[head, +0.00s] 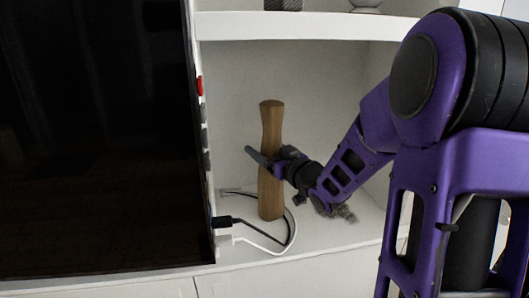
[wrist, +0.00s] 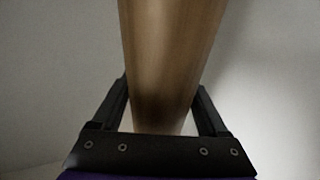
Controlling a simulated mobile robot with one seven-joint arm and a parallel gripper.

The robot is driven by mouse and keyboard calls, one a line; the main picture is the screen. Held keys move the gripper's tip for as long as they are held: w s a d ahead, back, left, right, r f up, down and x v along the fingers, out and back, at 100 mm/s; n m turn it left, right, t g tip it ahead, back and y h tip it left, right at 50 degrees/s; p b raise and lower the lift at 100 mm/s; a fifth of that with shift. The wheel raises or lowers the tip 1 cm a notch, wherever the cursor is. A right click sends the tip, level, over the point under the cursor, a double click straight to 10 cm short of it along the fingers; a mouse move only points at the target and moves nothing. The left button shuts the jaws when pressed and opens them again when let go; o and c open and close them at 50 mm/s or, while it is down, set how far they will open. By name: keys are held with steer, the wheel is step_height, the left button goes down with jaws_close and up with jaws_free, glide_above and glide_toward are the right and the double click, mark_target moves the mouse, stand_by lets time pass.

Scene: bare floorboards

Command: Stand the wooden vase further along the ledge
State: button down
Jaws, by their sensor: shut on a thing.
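The wooden vase (head: 271,190) is a tall, slim brown piece, slightly narrower below its top. In the head view it is nearly upright, its bottom at or just above the white ledge (head: 325,238); I cannot tell whether it touches. My gripper (head: 264,162) reaches in from the right and is shut on the vase around its middle. In the wrist view the vase (wrist: 168,60) fills the middle, between the two dark fingers of my gripper (wrist: 163,105). The vase's bottom is out of the wrist view.
A large black screen (head: 95,140) stands left of the vase. A black plug (head: 228,221) and a looping cable (head: 285,245) lie beside the vase's bottom. A small dark fuzzy object (head: 346,213) is on the ledge to the right. A shelf (head: 300,26) hangs above.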

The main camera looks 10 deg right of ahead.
steer(key=shift+f, duration=0.1)
jaws_free()
steer(key=shift+s+r, duration=0.1)
steer(key=shift+r, duration=0.2)
steer(key=v, duration=1.2)
steer(key=shift+f+p, duration=0.2)
steer(key=shift+p, duration=0.25)
